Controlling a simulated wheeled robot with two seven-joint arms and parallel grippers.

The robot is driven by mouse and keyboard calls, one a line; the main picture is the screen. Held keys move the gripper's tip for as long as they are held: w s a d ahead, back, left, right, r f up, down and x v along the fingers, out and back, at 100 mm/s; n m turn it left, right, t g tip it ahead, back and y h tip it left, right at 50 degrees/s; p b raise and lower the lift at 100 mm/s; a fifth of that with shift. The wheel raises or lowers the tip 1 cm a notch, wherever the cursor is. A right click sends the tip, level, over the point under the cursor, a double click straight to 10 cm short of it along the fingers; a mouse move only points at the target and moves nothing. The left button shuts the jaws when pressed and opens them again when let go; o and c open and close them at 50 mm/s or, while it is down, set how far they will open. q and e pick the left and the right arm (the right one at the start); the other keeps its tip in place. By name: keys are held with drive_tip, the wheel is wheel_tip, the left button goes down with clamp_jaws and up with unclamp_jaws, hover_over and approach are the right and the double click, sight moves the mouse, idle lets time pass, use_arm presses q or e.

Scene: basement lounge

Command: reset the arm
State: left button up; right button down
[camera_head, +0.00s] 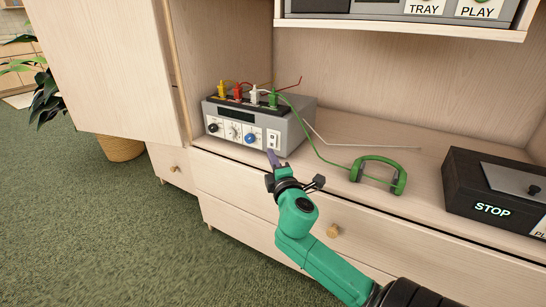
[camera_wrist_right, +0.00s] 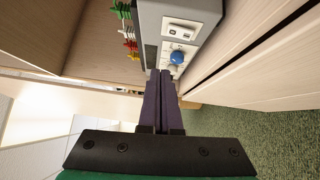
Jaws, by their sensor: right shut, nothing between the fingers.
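My right arm, green, reaches in from the bottom right in the head view. Its gripper (camera_head: 272,158) is shut and empty, with its tips at the lower right front of a grey device box, close to the white switch (camera_head: 273,139). I cannot tell whether they touch. The grey box (camera_head: 296,127) has a dark display, knobs and several coloured plugs on top. In the right wrist view the two dark purple fingers (camera_wrist_right: 160,95) lie together in front of the grey box (camera_wrist_right: 205,14) with its blue knob (camera_wrist_right: 177,57). My left gripper is not in view.
Green headphones (camera_head: 379,172) lie on the shelf, with a green cable to the box. A black box marked STOP (camera_head: 491,210) stands at the right. An upper shelf (camera_head: 400,28) overhangs the space. An open cabinet door (camera_head: 110,75) is at the left, with a potted plant (camera_head: 50,95) beyond.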

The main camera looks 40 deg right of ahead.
drive_tip(key=shift+v, duration=0.8)
